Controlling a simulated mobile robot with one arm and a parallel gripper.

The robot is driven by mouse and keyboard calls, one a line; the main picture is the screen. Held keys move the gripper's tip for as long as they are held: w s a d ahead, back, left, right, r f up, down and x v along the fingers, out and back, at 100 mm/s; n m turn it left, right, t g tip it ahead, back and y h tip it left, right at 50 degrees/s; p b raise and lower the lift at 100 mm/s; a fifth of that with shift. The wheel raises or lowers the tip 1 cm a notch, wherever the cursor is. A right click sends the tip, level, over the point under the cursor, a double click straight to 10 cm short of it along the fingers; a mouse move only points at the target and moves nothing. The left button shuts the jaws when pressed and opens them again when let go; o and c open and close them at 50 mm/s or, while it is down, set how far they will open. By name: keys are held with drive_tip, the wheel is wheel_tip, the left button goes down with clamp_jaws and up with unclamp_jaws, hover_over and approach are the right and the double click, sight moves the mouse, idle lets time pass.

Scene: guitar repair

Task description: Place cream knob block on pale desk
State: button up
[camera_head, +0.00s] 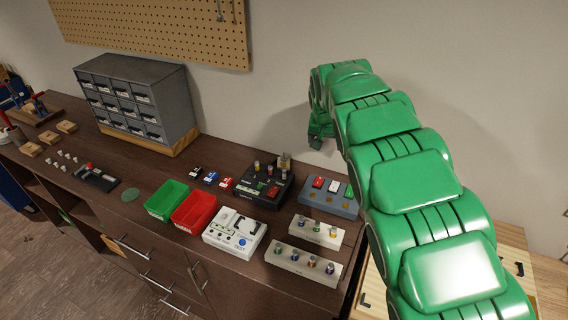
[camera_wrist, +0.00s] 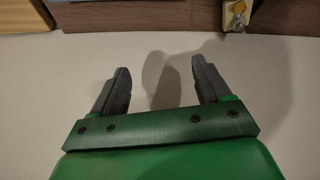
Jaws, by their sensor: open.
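Two cream blocks with coloured knobs stand at the right end of the dark brown counter: a shorter one (camera_head: 312,232) and a longer one (camera_head: 292,264) in front of it. I cannot tell which is the cream knob block. Part of a cream block with a yellow knob (camera_wrist: 228,18) shows at the top right of the wrist view. The pale desk (camera_head: 540,285) is at the right, largely hidden behind my green arm. My gripper (camera_wrist: 162,70) is open and empty, its fingers over a plain pale surface; in the head view it (camera_head: 319,137) hangs by the wall, behind the counter.
A blue-grey box with coloured switches (camera_head: 338,204), a black box (camera_head: 265,200), a white device (camera_head: 232,248), a red bin (camera_head: 193,212) and a green bin (camera_head: 165,198) crowd the counter near the blocks. A grey drawer cabinet (camera_head: 135,97) stands farther left.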

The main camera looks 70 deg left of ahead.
drive_tip(key=n, duration=0.2)
approach(284, 161)
drive_tip(key=shift+w+a+f+y, duration=0.2)
drive_tip(key=shift+w+f, duration=0.1)
drive_tip(key=shift+f, duration=0.4)
drive_tip(key=shift+w+a+f+y, duration=0.1)
drive_tip(key=shift+w+f+y, duration=0.15)
drive_tip(key=shift+f, duration=0.45)
drive_tip(key=shift+s+d+x, duration=0.1)
drive_tip(key=shift+s+x, duration=0.05)
drive_tip(key=shift+x, duration=1)
drive_tip(key=shift+s+d+x, duration=0.15)
drive_tip(key=shift+s+x, duration=0.05)
drive_tip(key=shift+x, duration=0.95)
drive_tip(key=shift+w+a+f, duration=0.1)
drive_tip(key=shift+a+f, duration=0.05)
drive_tip(key=shift+f, duration=0.3)
drive_tip(key=c, duration=1.2)
drive_tip(key=shift+c, duration=0.2)
drive_tip(key=shift+r, duration=0.15)
